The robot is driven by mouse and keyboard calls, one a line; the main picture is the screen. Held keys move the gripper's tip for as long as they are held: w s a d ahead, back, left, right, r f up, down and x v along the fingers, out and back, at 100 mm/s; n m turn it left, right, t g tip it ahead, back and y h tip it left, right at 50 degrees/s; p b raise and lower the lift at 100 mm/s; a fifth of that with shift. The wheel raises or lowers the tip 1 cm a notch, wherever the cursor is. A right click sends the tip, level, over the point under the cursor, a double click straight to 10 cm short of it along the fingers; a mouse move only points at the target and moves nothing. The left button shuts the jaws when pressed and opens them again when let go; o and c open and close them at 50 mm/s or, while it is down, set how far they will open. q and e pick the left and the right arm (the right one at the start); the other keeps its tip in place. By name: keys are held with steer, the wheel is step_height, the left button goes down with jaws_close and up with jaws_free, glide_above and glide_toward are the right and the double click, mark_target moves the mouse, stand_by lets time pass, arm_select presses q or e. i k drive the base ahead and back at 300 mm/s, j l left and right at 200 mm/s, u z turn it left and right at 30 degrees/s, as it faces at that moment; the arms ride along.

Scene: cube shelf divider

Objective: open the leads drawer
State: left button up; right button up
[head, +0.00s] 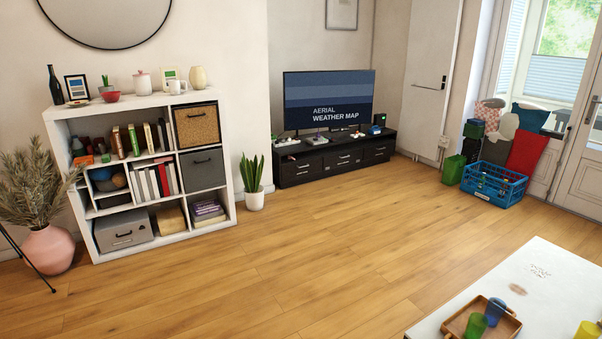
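A low black TV cabinet (283,158) stands against the back wall. Its front has a left drawer (302,170), a middle drawer (344,160) and a right drawer (379,151). All three look shut. I cannot read any label that tells which one is the leads drawer. The white cube shelf (160,100) at the left also holds a cork-brown box (197,125), a dark grey box (203,169) and a pale grey box (123,230), each with a handle. Neither of my grippers is in view.
Wide wooden floor (300,240) is clear before the cabinet. A potted plant (254,199) stands between shelf and cabinet. A blue crate (495,186) sits at the right. A white table (560,275) with a tray (455,325) is at the lower right.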

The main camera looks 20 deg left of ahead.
mark_target(296, 169)
steer(key=i+j+u, duration=0.3)
steer(key=i, duration=0.2)
steer(key=i+u, duration=0.25)
steer(key=i, duration=0.2)
steer(key=i+u, duration=0.1)
steer(key=i, duration=2.8)
